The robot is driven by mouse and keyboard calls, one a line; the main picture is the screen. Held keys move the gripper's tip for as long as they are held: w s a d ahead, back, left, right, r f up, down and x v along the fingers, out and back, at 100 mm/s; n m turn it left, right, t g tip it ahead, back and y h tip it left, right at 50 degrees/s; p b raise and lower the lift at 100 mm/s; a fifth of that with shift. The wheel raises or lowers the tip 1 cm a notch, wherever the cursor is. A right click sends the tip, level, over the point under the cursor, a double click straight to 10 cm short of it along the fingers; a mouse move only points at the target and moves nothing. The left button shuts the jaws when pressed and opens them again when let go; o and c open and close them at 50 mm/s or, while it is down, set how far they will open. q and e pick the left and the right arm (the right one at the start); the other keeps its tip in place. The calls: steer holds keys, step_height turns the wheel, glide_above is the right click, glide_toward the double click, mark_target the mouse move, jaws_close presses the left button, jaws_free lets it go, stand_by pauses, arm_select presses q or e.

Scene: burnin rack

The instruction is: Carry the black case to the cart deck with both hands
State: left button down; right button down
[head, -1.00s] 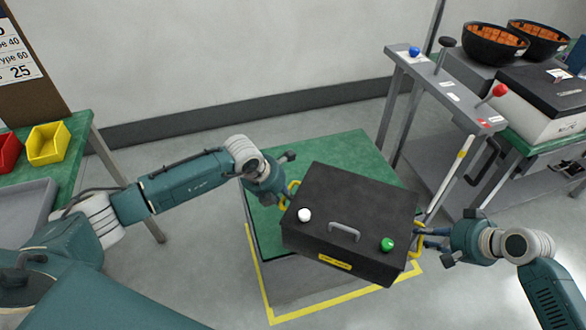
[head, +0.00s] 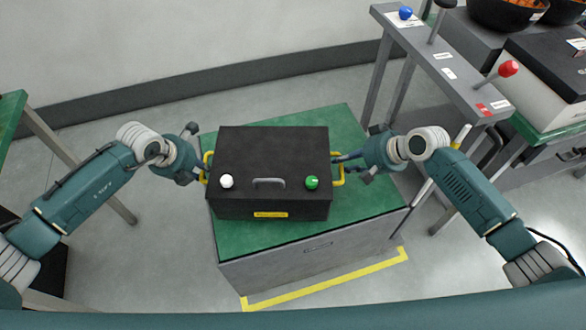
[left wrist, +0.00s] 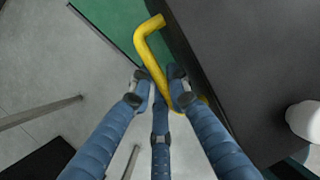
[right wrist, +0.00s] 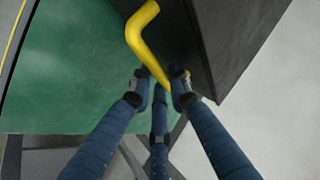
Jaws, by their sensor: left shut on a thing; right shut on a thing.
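The black case (head: 268,150) is in the middle of the head view, level, with a grey top handle, a white knob, a green knob and a yellow label. It is over the green-topped cart deck (head: 262,240); whether it touches the deck or hovers I cannot tell. My left gripper (head: 203,171) is shut on the yellow handle at the case's left side; that handle (left wrist: 150,40) shows in the left wrist view. My right gripper (head: 343,169) is shut on the yellow handle at the right side, seen in the right wrist view (right wrist: 143,40).
Yellow tape (head: 330,281) marks the floor before the cart. A grey stand (head: 440,68) with blue and red ball-topped levers is at the right, near a green-topped bench with a white-and-black box (head: 550,85). Another green-topped table (head: 10,108) edges in at the left.

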arm_select(q)
steer(key=shift+a+r, duration=0.15)
steer(key=shift+r, duration=0.05)
arm_select(e)
steer(key=shift+d+r, duration=0.1)
steer(key=shift+r, duration=0.15)
arm_select(q)
steer(key=shift+f, duration=0.2)
arm_select(e)
steer(key=shift+f, duration=0.2)
